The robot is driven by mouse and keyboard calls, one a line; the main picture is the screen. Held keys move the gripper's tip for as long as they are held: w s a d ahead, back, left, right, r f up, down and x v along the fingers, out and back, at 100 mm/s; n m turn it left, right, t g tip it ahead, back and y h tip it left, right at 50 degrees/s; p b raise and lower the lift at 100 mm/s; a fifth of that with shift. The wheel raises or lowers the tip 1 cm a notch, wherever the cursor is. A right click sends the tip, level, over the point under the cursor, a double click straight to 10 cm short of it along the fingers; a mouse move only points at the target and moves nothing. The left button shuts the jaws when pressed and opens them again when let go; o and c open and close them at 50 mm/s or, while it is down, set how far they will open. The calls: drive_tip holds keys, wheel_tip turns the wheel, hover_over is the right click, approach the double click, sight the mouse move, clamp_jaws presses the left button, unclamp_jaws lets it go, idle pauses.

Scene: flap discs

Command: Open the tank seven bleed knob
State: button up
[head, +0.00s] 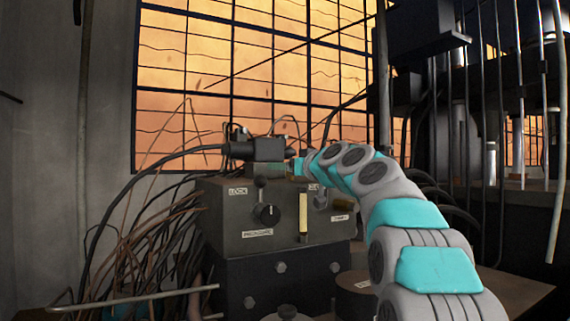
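A dark control box (278,237) stands in the middle of the head view. Its front has a round black knob (268,214) above a label that seems to read PRESSURE. A ball-topped lever (260,183) stands beside the upper left label, and a small lever or knob (320,198) sits below the upper right label. I cannot tell which of these is the tank seven bleed knob. My arm reaches in from the lower right, and my gripper (294,166) is at the box's top edge, near a black fitting. Its fingers are too small and hidden to read.
The black fitting (262,149) on top of the box has a thick cable running left. A tangle of brown and black wires (150,240) fills the left side. A yellowish sight gauge (303,212) is on the box front. Dark machinery with upright rods (480,130) stands at right.

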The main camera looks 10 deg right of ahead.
drive_tip(key=shift+w, duration=0.2)
drive_tip(key=shift+a, duration=0.1)
drive_tip(key=shift+c, duration=0.3)
clamp_jaws()
